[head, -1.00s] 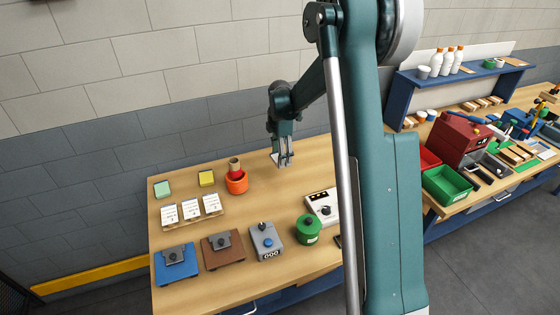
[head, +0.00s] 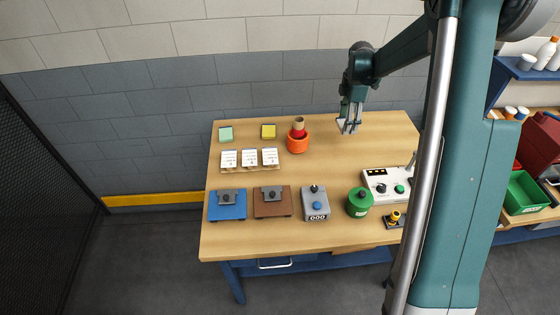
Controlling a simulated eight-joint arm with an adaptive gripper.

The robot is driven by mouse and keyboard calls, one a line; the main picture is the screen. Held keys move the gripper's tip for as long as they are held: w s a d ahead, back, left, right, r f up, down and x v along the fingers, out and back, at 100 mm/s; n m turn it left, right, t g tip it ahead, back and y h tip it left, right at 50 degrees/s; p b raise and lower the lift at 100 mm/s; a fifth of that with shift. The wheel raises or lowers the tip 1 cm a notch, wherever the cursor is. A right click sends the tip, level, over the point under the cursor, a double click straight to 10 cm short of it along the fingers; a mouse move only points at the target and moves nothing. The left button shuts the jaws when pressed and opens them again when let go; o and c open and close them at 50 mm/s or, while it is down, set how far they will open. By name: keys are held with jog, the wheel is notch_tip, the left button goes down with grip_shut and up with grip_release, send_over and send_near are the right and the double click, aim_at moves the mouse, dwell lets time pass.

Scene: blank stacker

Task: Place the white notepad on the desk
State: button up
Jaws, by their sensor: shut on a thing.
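My gripper (head: 348,126) is above the back right part of the wooden desk (head: 380,148), to the right of the orange cup. It is shut on a small pale thing, which I take to be the white notepad; the fingers hide most of it. A green pad (head: 226,133) and a yellow pad (head: 268,132) lie along the back of the desk. Whether the held thing touches the desk is hard to tell.
Three white cards (head: 249,158) stand on a wooden holder. Blue (head: 227,207) and brown (head: 272,204) blocks, a grey counter (head: 315,205), a green canister (head: 358,203) and a white control box (head: 386,183) line the front. Bare wood surrounds the gripper.

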notch_tip(320, 180, up, 11)
send_over(247, 133)
notch_tip(247, 133, down, 10)
jog(key=shift+s+f, duration=0.15)
jog(key=shift+f, duration=0.6)
jog(key=shift+f, duration=3.1)
jog(key=shift+f, duration=1.9)
